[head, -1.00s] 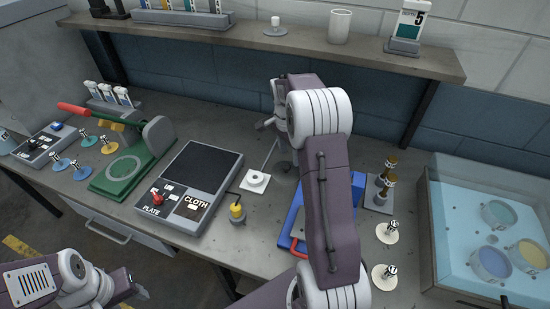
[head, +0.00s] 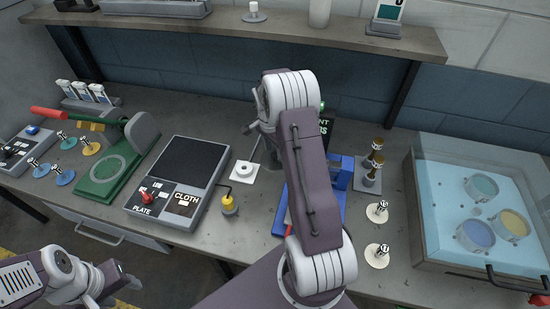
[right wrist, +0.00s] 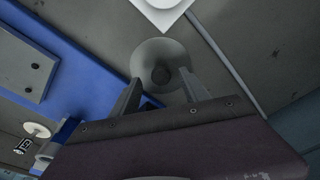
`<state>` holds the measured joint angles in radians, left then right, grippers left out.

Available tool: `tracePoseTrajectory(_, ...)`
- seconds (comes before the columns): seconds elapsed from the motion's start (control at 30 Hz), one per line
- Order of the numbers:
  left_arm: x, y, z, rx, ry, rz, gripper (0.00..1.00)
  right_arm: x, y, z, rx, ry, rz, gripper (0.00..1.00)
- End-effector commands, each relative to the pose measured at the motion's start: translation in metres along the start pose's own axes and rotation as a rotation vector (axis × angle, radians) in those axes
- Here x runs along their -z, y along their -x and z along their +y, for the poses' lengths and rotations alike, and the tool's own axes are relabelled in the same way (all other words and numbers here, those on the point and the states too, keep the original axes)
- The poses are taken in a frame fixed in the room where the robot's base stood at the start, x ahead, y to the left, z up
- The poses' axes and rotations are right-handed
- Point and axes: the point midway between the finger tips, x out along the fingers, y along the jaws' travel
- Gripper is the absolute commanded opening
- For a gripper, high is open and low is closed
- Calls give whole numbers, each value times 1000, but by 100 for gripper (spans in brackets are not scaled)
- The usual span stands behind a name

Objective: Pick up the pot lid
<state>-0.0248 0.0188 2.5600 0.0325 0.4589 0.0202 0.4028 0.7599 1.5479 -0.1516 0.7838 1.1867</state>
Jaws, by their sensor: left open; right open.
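In the right wrist view a round grey lid (right wrist: 148,53) with a dark knob (right wrist: 162,74) lies on the worktop. My right gripper (right wrist: 163,84) is open, its two fingers on either side of the knob with nothing clamped. In the head view the lid (head: 273,161) is mostly hidden behind my right arm, and the right gripper (head: 255,122) is partly hidden too. My left gripper (head: 118,284) is open and empty at the lower left, in front of the bench.
A white square plate with a disc (head: 243,171) lies just left of the lid. A blue device (head: 340,178) is to the right, partly behind my arm.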

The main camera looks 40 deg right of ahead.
Motion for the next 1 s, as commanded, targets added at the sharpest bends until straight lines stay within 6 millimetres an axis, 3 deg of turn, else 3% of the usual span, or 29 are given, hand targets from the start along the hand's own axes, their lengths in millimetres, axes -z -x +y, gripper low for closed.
tracePoseTrajectory(0.1, 0, 2, 0, 0, 0, 0, 49, 0, -12, 0, -1, -1, 0, 53)
tracePoseTrajectory(0.33, 0, 1, 0, 0, 0, 0, 49, 0, -14, 0, 1, -1, 1, 51)
tracePoseTrajectory(0.5, 0, 1, 0, 0, 0, 0, 49, 0, -14, 0, 1, -1, 1, 3)
tracePoseTrajectory(0.53, 0, 1, 0, 0, 0, 0, 49, 0, -14, 0, 1, -1, 0, 0)
tracePoseTrajectory(0.83, 0, 1, 0, 0, 0, 0, 49, 0, -12, 0, 2, -1, 1, 0)
tracePoseTrajectory(1.0, 0, -3, 0, 0, 0, 0, 49, 3, 5, -1, 5, -1, 2, 0)
